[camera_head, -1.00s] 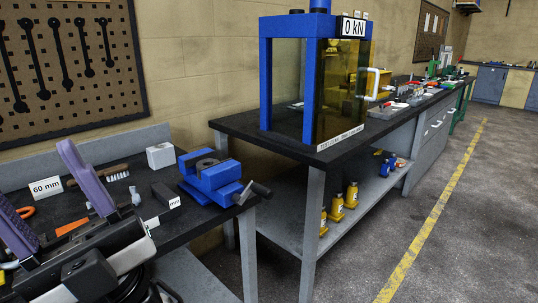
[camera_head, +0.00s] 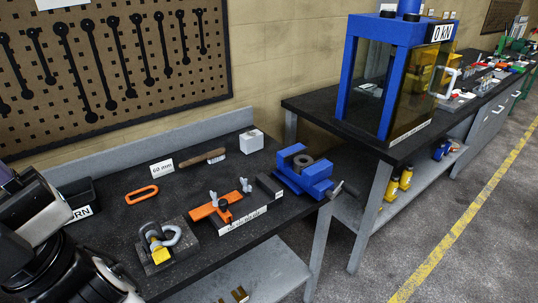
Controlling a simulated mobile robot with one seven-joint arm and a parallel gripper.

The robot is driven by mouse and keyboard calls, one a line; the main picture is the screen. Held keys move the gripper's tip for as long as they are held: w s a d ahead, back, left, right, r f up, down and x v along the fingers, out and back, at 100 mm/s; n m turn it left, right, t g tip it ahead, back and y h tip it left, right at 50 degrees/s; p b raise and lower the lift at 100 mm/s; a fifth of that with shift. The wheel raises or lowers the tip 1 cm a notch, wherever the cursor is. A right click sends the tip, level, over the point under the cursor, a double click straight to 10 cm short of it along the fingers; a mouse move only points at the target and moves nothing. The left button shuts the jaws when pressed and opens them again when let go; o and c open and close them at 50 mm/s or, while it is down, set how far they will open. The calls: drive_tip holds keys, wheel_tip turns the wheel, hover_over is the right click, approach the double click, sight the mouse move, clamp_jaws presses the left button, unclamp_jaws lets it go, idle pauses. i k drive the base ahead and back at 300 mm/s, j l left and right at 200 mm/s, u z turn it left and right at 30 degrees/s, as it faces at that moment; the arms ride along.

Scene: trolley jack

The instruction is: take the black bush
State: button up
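A blue vise (camera_head: 308,181) stands at the right end of the near bench. A dark round piece with a hole (camera_head: 302,160) sits in its top, between grey parts. It may be the black bush, but I cannot tell for sure. A black block (camera_head: 268,186) lies just left of the vise, with a small white label near it. My gripper is out of view. Only grey and black parts of my arm show at the left edge and lower left, well apart from the vise.
The near bench (camera_head: 110,222) holds an orange ring (camera_head: 142,195), a brush (camera_head: 202,158), a white block (camera_head: 252,141), an orange clamp (camera_head: 222,207) and a shackle on a block (camera_head: 160,248). A blue press (camera_head: 345,62) marked 0 kN stands on the bench behind. Open floor lies at right.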

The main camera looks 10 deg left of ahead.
sight(302, 160)
drive_tip(key=i+z, duration=0.3)
drive_tip(key=i+j+z, duration=0.25)
drive_tip(key=i, duration=0.25)
drive_tip(key=i+j+z, duration=0.3)
drive_tip(key=i+l, duration=0.05)
drive_tip(key=i, duration=0.05)
